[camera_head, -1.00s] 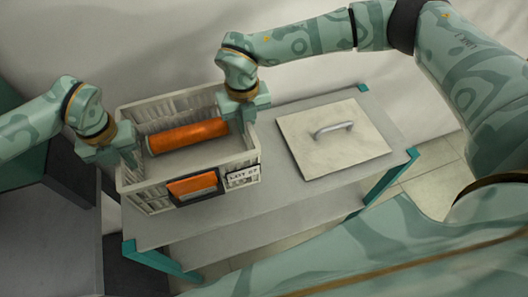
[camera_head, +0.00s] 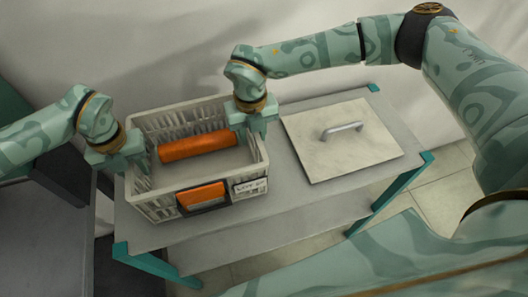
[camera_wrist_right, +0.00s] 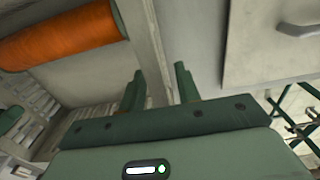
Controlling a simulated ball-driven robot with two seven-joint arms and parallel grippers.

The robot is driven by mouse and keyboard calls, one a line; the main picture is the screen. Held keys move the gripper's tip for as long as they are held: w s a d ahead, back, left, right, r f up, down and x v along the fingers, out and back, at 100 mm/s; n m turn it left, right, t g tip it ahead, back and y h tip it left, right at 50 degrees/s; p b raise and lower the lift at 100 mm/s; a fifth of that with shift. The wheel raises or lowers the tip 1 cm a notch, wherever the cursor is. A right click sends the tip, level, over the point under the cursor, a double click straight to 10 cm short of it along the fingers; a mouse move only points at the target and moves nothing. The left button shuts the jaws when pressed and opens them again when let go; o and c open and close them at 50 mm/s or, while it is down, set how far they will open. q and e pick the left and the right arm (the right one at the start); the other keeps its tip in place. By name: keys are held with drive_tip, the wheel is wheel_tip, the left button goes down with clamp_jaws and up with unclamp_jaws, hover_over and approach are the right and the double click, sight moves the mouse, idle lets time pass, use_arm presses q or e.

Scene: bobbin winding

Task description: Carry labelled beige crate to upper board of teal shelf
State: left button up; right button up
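The labelled beige crate (camera_head: 158,207) stands on the upper board (camera_head: 285,200) of the teal-legged shelf. It has slotted walls, an orange panel and a "LOT" label (camera_head: 250,187) on its front. An orange cylinder (camera_head: 198,147) lies inside; it also shows in the right wrist view (camera_wrist_right: 65,40). My left gripper (camera_head: 142,158) is at the crate's left wall; its fingers are too unclear to tell open from shut. My right gripper (camera_head: 250,128) is at the right wall. In the right wrist view its fingers (camera_wrist_right: 160,88) stand apart on either side of the crate wall (camera_wrist_right: 148,45).
A pale flat plate (camera_head: 315,160) with a grey handle (camera_head: 342,129) lies on the board to the right of the crate. A lower board shows beneath. A dark grey surface (camera_head: 45,235) stands at the left, and a wall rises behind.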

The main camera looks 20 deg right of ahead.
use_arm(q)
wheel_tip(320, 180, up, 12)
drive_tip(key=shift+w+f, duration=0.15)
drive_tip(key=shift+f, duration=0.1)
drive_tip(key=shift+r, duration=0.2)
use_arm(e)
wheel_tip(320, 180, up, 12)
drive_tip(key=shift+w+f, duration=0.1)
drive_tip(key=shift+w, duration=0.05)
idle(0.3)
